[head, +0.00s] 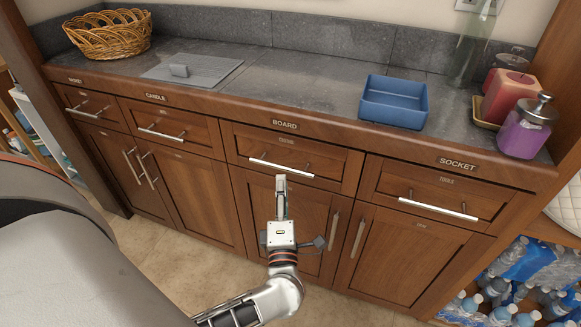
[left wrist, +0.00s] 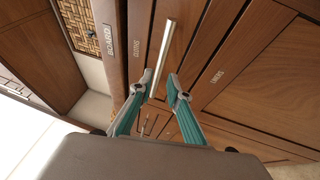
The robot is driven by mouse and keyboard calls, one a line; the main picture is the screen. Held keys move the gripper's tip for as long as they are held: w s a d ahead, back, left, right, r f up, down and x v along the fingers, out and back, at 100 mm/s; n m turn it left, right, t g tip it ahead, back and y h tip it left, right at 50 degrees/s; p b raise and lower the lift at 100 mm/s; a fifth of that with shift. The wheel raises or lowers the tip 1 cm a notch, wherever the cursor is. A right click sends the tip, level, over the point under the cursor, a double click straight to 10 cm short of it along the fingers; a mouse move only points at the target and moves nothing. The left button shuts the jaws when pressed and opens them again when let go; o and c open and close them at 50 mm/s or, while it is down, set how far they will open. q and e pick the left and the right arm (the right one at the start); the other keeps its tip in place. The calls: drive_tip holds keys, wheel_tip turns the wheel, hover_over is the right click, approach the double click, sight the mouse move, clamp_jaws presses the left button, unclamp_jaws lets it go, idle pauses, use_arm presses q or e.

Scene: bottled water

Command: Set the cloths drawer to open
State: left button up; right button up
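My left gripper (head: 281,180) is right at the lower side of this handle in the head view. In the left wrist view the left gripper (left wrist: 159,80) is open, one finger on each side of the bar handle (left wrist: 165,45). I cannot tell whether either finger touches it. My right gripper is not in view.
Shut drawers flank it, with the SOCKET-side drawer (head: 430,195) at right. Cabinet doors with upright handles (head: 334,232) lie below. The counter (head: 300,78) holds a wicker basket (head: 108,35), a blue tray (head: 393,103) and candles (head: 510,95). Bottled water (head: 530,265) stands at lower right.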

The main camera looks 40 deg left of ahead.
sight(281, 167)
use_arm(q)
drive_tip(key=x, duration=0.6)
drive_tip(key=shift+w+a+r, duration=0.15)
drive_tip(key=shift+w+a, duration=0.1)
clamp_jaws()
